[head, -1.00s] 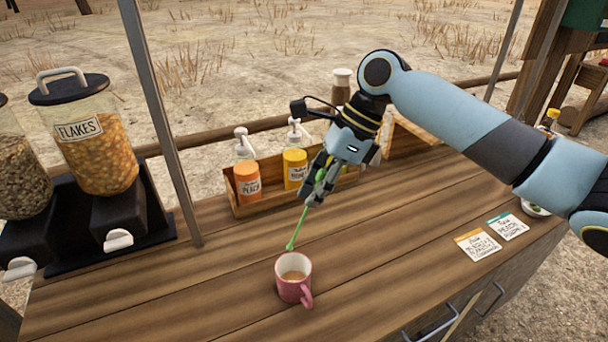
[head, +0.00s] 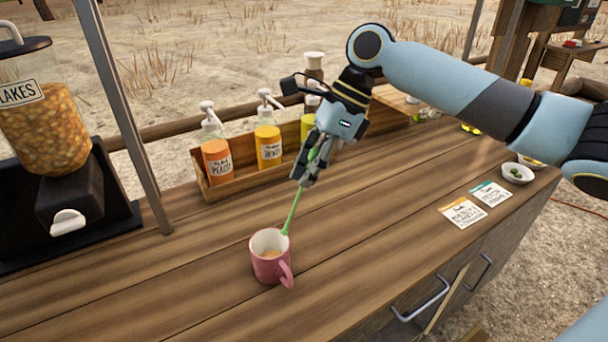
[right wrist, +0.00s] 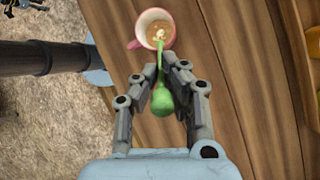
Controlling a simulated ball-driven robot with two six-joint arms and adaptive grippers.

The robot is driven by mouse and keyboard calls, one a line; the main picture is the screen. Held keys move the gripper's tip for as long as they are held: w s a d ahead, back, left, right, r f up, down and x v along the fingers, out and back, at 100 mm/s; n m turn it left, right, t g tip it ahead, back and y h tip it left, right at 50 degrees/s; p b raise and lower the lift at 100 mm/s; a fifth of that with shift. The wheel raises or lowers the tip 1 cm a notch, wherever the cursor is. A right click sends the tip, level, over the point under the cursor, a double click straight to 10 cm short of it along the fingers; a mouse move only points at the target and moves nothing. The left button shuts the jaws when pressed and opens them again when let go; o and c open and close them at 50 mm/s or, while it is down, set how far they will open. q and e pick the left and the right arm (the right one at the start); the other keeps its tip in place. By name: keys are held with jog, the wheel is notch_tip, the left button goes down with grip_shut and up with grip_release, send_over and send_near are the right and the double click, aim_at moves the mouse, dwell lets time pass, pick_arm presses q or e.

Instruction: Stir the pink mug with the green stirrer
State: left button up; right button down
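The pink mug (head: 268,262) stands upright on the wooden counter, with light brown liquid inside and its handle toward the front right. It also shows at the top of the right wrist view (right wrist: 152,30). My right gripper (head: 304,178) is shut on the green stirrer (head: 293,212), up and behind the mug. The stirrer slants down, its lower tip at the mug's far right rim. In the right wrist view the stirrer (right wrist: 162,98) sits between the fingers and points at the mug's opening. I cannot tell whether the tip is below the rim. My left gripper is out of view.
A wooden rack (head: 215,190) with pump bottles, one orange (head: 217,162) and one yellow (head: 268,147), stands behind the mug. A post (head: 128,120) and a flakes dispenser (head: 45,130) are at left. Cards (head: 463,212) and a small bowl (head: 517,173) lie right. Counter around the mug is clear.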

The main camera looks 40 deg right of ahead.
aim_at(290, 215)
jog(key=shift+x, duration=1.2)
jog(key=shift+s+d+x, duration=0.1)
jog(key=shift+s+x, duration=0.05)
jog(key=shift+x, duration=1.5)
jog(key=shift+s+d+x, duration=0.1)
jog(key=shift+x, duration=1.55)
jog(key=shift+f, duration=0.15)
